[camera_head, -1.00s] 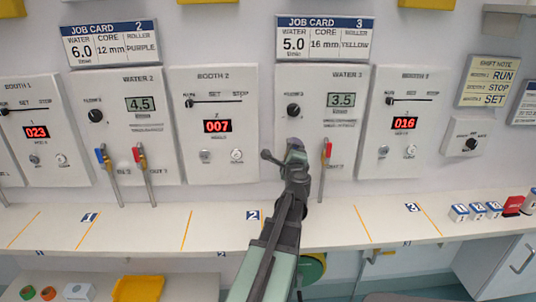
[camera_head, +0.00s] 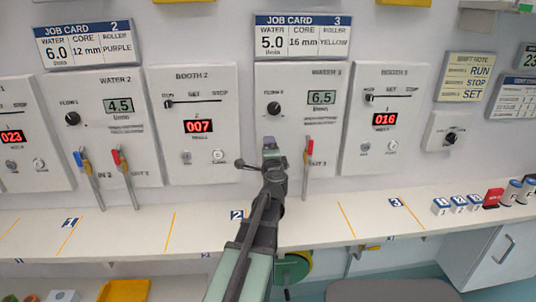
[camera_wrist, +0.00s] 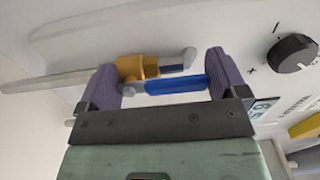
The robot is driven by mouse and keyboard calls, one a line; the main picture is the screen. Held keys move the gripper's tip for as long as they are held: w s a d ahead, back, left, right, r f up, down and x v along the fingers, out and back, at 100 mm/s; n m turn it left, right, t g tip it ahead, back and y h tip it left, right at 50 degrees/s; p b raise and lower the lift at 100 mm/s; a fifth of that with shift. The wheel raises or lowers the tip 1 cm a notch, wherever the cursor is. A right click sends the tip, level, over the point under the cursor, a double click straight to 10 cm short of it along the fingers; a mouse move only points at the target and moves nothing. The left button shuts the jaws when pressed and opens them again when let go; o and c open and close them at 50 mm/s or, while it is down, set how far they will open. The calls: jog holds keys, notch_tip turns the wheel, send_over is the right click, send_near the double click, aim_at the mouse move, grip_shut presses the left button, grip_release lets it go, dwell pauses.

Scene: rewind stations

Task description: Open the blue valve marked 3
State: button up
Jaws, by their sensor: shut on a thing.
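The blue valve handle (camera_wrist: 176,85) shows in the wrist view between the two purple fingers of my gripper (camera_wrist: 165,82). It lies across the gap, beside its brass valve body (camera_wrist: 138,68). In the head view my gripper (camera_head: 270,148) is at the lower left of the WATER 3 panel (camera_head: 325,80) and hides the blue valve there. The gripper is shut on the blue handle. The panel's display (camera_head: 321,97) reads 6.5. A black flow knob (camera_head: 274,109) is on the same panel.
A red-handled valve (camera_head: 309,150) stands just right of my gripper. The WATER 2 valves, blue (camera_head: 80,160) and red (camera_head: 118,158), are farther left. The JOB CARD 3 (camera_head: 301,36) above shows water 5.0. The shelf (camera_head: 330,219) below is mostly clear.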

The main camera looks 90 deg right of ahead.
jog(key=shift+a, duration=0.1)
jog(key=o, duration=1)
jog(key=shift+c, duration=0.2)
jog(key=s+a, duration=0.1)
jog(key=a, duration=0.9)
jog(key=shift+s+a, duration=0.3)
jog(key=shift+a, duration=0.05)
